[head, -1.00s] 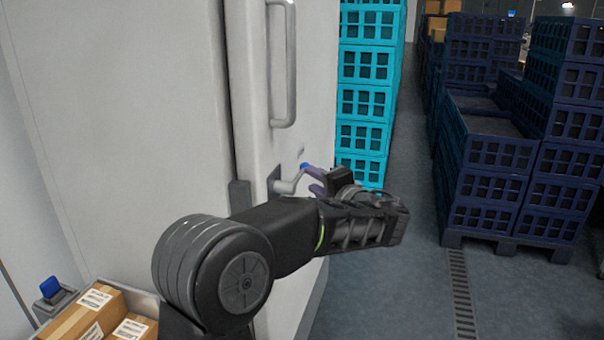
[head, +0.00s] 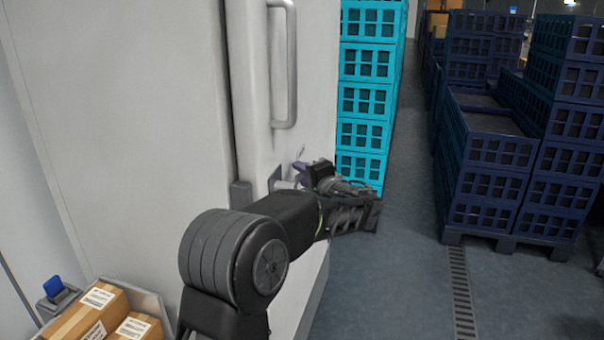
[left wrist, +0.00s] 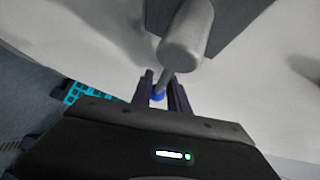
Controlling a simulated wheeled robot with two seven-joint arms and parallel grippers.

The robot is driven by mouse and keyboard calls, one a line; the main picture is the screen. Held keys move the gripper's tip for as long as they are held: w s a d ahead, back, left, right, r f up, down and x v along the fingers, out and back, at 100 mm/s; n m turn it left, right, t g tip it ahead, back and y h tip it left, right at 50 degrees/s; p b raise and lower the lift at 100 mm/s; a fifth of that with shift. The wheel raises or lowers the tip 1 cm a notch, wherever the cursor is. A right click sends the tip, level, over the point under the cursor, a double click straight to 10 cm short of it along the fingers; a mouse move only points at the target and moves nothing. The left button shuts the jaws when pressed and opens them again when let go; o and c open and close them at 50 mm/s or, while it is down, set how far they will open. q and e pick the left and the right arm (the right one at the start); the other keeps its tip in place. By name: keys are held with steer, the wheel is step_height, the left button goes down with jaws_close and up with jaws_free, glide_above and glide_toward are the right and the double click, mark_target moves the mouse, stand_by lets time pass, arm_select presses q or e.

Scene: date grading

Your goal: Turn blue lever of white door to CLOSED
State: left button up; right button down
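The white door (head: 313,95) stands in the middle of the head view, with a tall grey pull handle (head: 291,75). Its lever is below the handle, mostly hidden by my left gripper (head: 301,173) in the head view. In the left wrist view the grey lever (left wrist: 187,38) comes down from its dark plate, ending in a blue tip (left wrist: 158,97). The tip lies between the two fingers of my left gripper (left wrist: 163,92). The fingers stand apart around it; a firm grip does not show. My right gripper is not in view.
Turquoise crates (head: 365,95) are stacked just right of the door. Dark blue crates (head: 490,180) stand on a pallet further right, with a clear floor aisle between. Cardboard boxes (head: 95,310) sit in a tray at lower left, near another small blue-topped part (head: 53,286).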

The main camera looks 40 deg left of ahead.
arm_select(q)
jaws_close()
steer(key=shift+d+r, duration=0.1)
stand_by(1.0)
